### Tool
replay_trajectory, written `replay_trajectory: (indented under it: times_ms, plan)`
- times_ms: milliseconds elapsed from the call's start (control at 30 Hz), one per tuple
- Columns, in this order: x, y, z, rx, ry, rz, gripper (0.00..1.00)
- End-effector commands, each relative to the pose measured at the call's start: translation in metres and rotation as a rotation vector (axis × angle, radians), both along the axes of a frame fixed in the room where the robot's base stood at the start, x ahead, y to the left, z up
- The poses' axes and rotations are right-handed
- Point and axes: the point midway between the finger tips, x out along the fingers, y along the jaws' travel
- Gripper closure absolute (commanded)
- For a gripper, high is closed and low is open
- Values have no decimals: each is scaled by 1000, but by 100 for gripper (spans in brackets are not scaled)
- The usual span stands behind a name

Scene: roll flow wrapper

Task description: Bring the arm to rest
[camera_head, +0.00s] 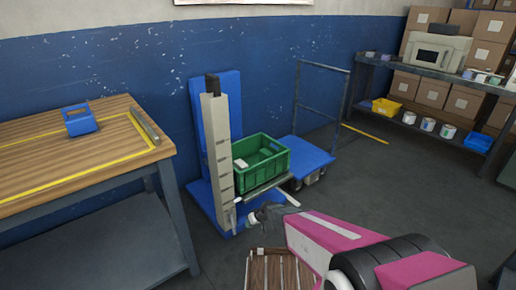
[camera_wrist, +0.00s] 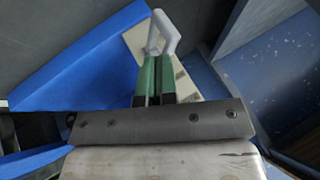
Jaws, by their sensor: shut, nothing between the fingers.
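My arm reaches in from the lower right of the head view, in pink, white and black. Its dark grey end (camera_head: 265,213) is low, in front of the stand with the green crate; the fingers are too small there to make out clearly. The fingers are together with nothing held. Behind them are the beige column (camera_wrist: 190,75) and blue surfaces of the stand.
A green crate (camera_head: 270,165) with a pale item inside sits at the stand's beige column (camera_head: 215,145). A blue cart (camera_head: 306,152) stands behind it. A wooden workbench (camera_head: 60,160) with a blue object (camera_head: 80,122) is left. Shelves (camera_head: 440,75) stand right; open floor lies before them.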

Motion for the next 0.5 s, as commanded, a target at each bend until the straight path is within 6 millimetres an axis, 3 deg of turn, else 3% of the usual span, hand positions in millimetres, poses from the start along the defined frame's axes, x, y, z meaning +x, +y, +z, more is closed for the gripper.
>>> replay_trajectory:
  times_ms: [167, 500]
  plan:
    - [-6, -24, 39, -33, 32, -23, 100]
    - [-47, -146, 185, -272, 193, -220, 100]
